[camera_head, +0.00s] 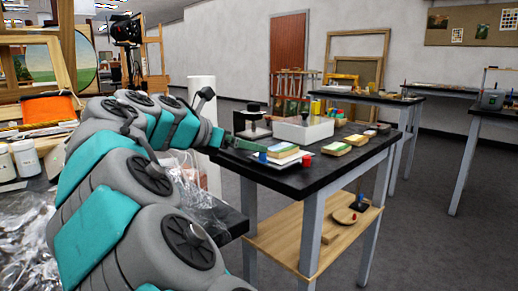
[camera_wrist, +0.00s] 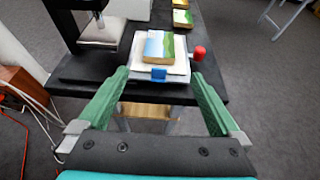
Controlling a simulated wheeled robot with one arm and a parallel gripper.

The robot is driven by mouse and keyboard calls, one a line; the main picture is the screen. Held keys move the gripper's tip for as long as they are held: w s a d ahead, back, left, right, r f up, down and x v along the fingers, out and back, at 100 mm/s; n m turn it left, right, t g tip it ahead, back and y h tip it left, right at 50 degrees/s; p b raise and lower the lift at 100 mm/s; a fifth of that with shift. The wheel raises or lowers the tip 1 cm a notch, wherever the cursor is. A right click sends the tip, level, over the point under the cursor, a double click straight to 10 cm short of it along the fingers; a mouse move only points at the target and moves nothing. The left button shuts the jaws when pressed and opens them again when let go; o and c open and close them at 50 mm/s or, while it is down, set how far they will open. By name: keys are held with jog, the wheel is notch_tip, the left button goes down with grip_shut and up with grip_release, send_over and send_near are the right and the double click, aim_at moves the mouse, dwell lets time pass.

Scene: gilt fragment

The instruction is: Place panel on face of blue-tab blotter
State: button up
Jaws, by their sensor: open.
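A small panel with a blue and green painted top and pale edges (camera_wrist: 158,46) lies on a white blotter (camera_wrist: 180,70) with a blue tab (camera_wrist: 158,74) at its near edge. In the head view the panel (camera_head: 283,149) rests on the blotter near the black table's left end, beside the blue tab (camera_head: 263,157). In the wrist view my gripper (camera_wrist: 158,96) is open and empty, its green fingers wide apart on the near side of the blotter. In the head view my gripper (camera_head: 229,141) is left of the panel, apart from it.
A red knob-like piece (camera_wrist: 199,53) is right of the blotter. A black stand-like device (camera_head: 252,122) and a white box (camera_head: 303,130) stand behind on the table (camera_head: 330,170). More painted blocks (camera_head: 337,148) lie to the right. A wooden shelf (camera_head: 300,240) is below.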

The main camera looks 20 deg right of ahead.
jog(key=shift+v, duration=1.55)
jog(key=shift+c, duration=0.4)
